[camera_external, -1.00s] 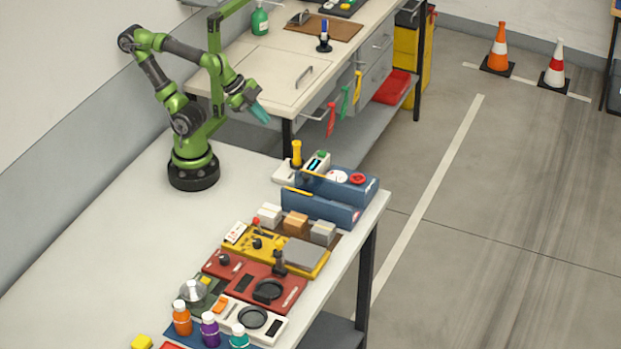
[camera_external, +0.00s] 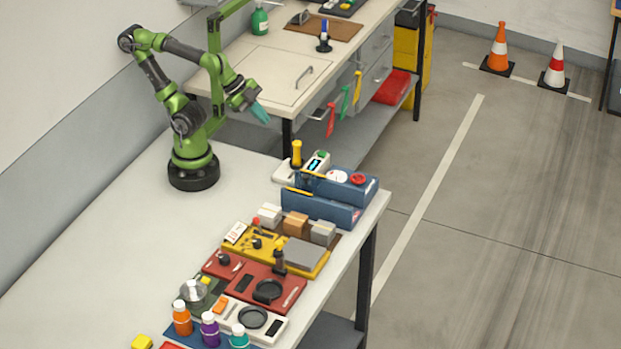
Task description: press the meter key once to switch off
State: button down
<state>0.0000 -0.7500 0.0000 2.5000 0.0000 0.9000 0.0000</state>
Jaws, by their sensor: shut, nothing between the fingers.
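The meter appears to be the small white device (camera_external: 316,162) at the far end of the near bench, just behind the blue cases. Its dark display shows lit cyan marks. A green part (camera_external: 321,154) sits at its far end; I cannot tell for sure whether this is the key. My gripper (camera_external: 262,113) has teal fingers, shut and empty. It hangs in the air, up and left of the meter in the picture, well apart from it and pointing down to the right.
A yellow-handled upright tool (camera_external: 296,153) stands just left of the meter. Blue cases (camera_external: 318,207) with a red round knob (camera_external: 358,179) stand in front. Red and yellow panels (camera_external: 262,252) and bottles (camera_external: 209,329) line the right edge. The bench's left part (camera_external: 120,250) is clear.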

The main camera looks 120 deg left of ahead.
jog(key=m+g+y, duration=0.4)
jog(key=m+y, duration=0.3)
jog(key=m, duration=0.2)
send_over(319, 154)
notch_tip(319, 154, down, 5)
jog(key=shift+w+r, duration=0.1)
jog(key=shift+r, duration=0.1)
jog(key=shift+f, duration=4.45)
jog(key=shift+f, duration=0.1)
jog(key=shift+f, duration=0.3)
